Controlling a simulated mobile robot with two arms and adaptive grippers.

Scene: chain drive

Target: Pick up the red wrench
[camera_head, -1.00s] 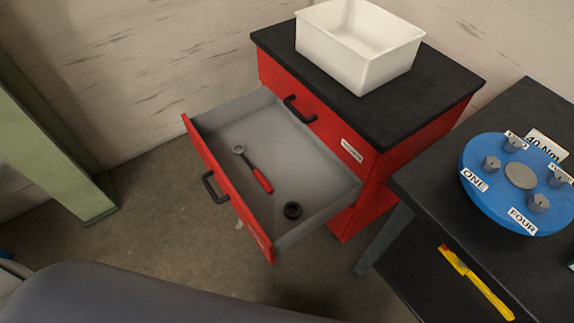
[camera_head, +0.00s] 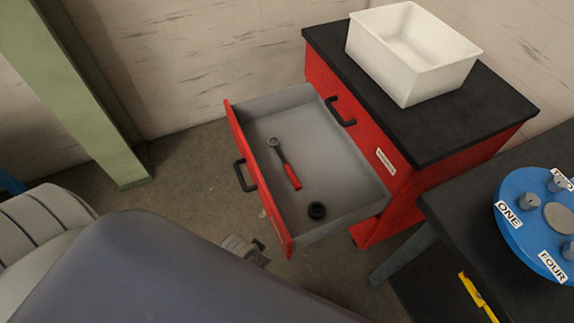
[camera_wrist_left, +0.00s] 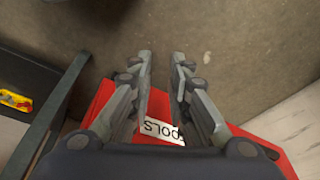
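The red wrench (camera_head: 285,165) has a grey ring head and a red handle. It lies in the open grey drawer (camera_head: 325,145) of the red cabinet, in the head view. My left gripper (camera_head: 258,252) shows partly behind my arm, outside the drawer, below and in front of its red front. In the left wrist view its two fingers (camera_wrist_left: 162,60) stand apart with nothing between them. The red surface with a TOOLS label (camera_wrist_left: 160,130) shows behind them. The wrench is not visible in that view. My right gripper is not in view.
A small black ring (camera_head: 317,210) lies in the drawer near the wrench. A white bin (camera_head: 410,60) stands on the cabinet's black top. At right, a dark table carries a blue disc (camera_head: 530,228); a yellow tool (camera_head: 475,296) lies lower. The drawer's walls and black handle (camera_head: 245,175) stand out.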

